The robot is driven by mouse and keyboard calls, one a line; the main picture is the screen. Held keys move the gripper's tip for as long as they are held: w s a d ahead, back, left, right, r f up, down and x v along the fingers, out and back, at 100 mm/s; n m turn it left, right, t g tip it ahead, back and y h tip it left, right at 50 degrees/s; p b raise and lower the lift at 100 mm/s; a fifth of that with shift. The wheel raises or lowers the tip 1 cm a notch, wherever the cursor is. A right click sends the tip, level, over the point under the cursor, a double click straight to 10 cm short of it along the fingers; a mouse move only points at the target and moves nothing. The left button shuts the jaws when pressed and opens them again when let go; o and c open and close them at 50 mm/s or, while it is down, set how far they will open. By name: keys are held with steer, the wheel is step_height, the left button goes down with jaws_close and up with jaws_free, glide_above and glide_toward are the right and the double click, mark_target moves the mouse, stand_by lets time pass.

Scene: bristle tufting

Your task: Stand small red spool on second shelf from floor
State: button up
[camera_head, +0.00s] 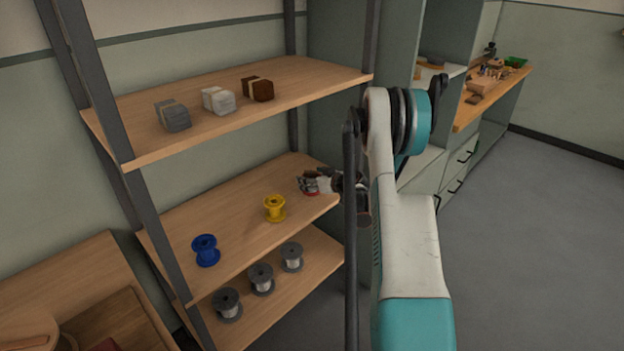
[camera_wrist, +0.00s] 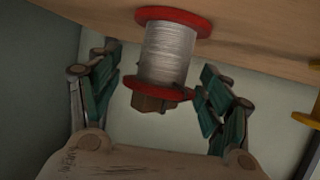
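The small red spool (camera_wrist: 168,55) has red flanges and is wound with silvery wire. In the wrist view it lies between my fingers, one flange against the wooden surface and a brown hub end showing at the other. My gripper (camera_wrist: 155,92) is open, with a gap at the left finger; the right finger is very close to the near flange, and contact is unclear. In the head view my gripper (camera_head: 322,182) is at the right end of the middle shelf (camera_head: 235,232), with a bit of the red spool (camera_head: 311,192) showing beneath it.
A yellow spool (camera_head: 275,208) and a blue spool (camera_head: 206,250) stand on the middle shelf. Several grey spools (camera_head: 261,279) stand on the shelf below. Bundled blocks (camera_head: 219,101) sit on the top shelf (camera_head: 150,149). A dark post (camera_head: 350,250) rises beside my arm.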

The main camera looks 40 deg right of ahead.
stand_by(0.3)
steer(key=shift+r, duration=0.15)
steer(key=p+v, duration=0.4)
steer(key=v, duration=0.8)
